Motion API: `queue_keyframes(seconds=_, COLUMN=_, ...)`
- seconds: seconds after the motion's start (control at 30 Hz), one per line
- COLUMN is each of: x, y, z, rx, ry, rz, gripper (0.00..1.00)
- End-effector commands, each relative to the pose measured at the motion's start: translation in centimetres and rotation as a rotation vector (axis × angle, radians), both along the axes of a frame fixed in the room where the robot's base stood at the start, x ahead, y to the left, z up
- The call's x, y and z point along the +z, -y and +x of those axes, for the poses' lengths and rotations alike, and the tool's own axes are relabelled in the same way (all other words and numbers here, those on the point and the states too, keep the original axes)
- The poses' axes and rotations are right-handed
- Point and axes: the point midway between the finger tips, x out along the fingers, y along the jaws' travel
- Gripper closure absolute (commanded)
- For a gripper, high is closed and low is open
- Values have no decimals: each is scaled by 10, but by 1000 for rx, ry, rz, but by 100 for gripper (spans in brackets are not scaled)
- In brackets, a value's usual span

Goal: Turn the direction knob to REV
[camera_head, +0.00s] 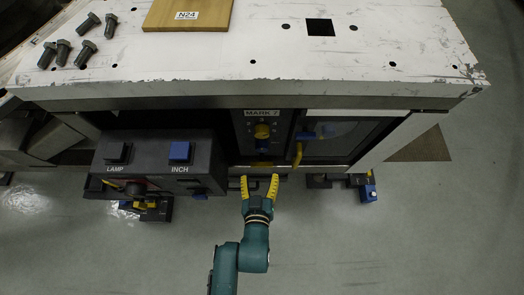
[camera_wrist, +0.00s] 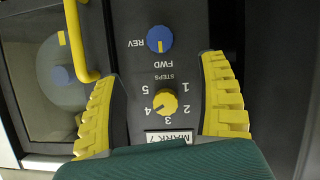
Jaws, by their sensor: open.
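The direction knob (camera_wrist: 160,40) is blue with a short yellow mark. In the wrist view, where the panel appears upside down, the mark points down toward FWD, and REV is printed to the knob's left. In the head view the blue knob (camera_head: 263,146) shows small below the yellow knob. My gripper (camera_head: 259,178) is open and empty in front of the panel's lower edge. In the wrist view its ridged yellow fingers (camera_wrist: 160,68) stand wide apart on either side of the panel. The blue knob lies just beyond the fingertips, apart from them.
A yellow STEPS knob (camera_wrist: 165,102), numbered 1 to 5, sits beside the direction knob. A yellow door handle (camera_wrist: 86,45) stands close by the left finger. In the head view, a box with LAMP and INCH buttons (camera_head: 155,165) juts out left of the panel.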

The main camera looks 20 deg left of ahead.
Motion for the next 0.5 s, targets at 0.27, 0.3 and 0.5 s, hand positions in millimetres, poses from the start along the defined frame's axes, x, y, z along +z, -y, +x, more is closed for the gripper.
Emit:
queue_keyframes(seconds=0.27, x=-33, y=-24, z=60, rx=-1, ry=3, rz=3, gripper=25)
queue_keyframes(seconds=0.3, x=-36, y=-28, z=69, rx=-1, ry=4, rz=4, gripper=25)
queue_keyframes(seconds=0.5, x=-49, y=-41, z=101, rx=-1, ry=3, rz=2, gripper=25)
